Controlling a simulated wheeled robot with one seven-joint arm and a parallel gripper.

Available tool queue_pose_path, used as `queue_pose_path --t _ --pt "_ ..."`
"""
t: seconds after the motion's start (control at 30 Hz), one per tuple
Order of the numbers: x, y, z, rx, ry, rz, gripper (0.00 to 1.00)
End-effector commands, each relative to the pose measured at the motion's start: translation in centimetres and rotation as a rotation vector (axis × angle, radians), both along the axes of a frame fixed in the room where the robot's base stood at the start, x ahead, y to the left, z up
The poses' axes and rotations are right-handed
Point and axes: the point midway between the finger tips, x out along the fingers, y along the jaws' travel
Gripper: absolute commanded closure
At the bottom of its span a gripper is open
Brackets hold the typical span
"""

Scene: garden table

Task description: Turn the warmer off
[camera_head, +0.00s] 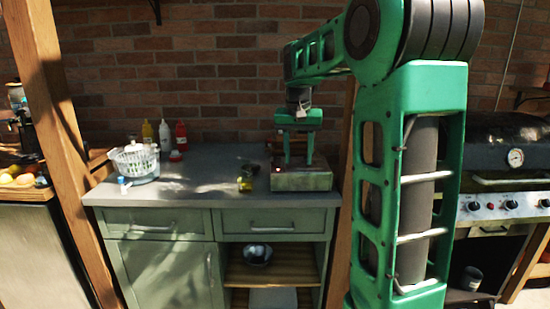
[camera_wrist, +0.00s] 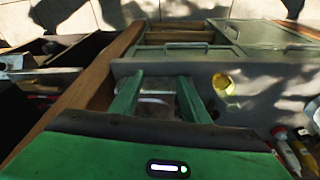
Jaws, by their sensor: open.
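The warmer (camera_head: 302,181) appears to be the low grey metal box at the right end of the grey counter. My gripper (camera_head: 298,161) points straight down over it, with two green fingers apart and nothing between them. The fingertips are at or just above the top of the box; I cannot tell if they touch. In the wrist view my gripper (camera_wrist: 160,80) shows its two fingers spread, with the pale top of the warmer (camera_wrist: 157,108) partly visible between them. No switch or knob on the warmer can be made out.
A small yellow-green jar (camera_head: 245,181) is left of the warmer. A white basket (camera_head: 135,160), a yellow bottle (camera_head: 147,131) and a red bottle (camera_head: 181,135) stand further left. A wooden post (camera_head: 347,150) and a grill (camera_head: 510,150) are to the right. The counter's middle is mostly clear.

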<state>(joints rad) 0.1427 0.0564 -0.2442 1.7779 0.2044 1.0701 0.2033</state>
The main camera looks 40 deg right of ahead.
Motion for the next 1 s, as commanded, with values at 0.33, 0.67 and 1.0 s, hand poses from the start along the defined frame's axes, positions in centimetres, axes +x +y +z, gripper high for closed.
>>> queue_pose_path --t 0.33,0.67,1.0 --pt "14.1 -2.3 2.2 -0.079 -0.097 -0.061 0.58" --pt "16.7 -2.9 1.4 -0.091 -0.118 -0.072 0.58" --pt "18.1 -4.5 -4.0 -0.09 -0.115 -0.073 0.58"
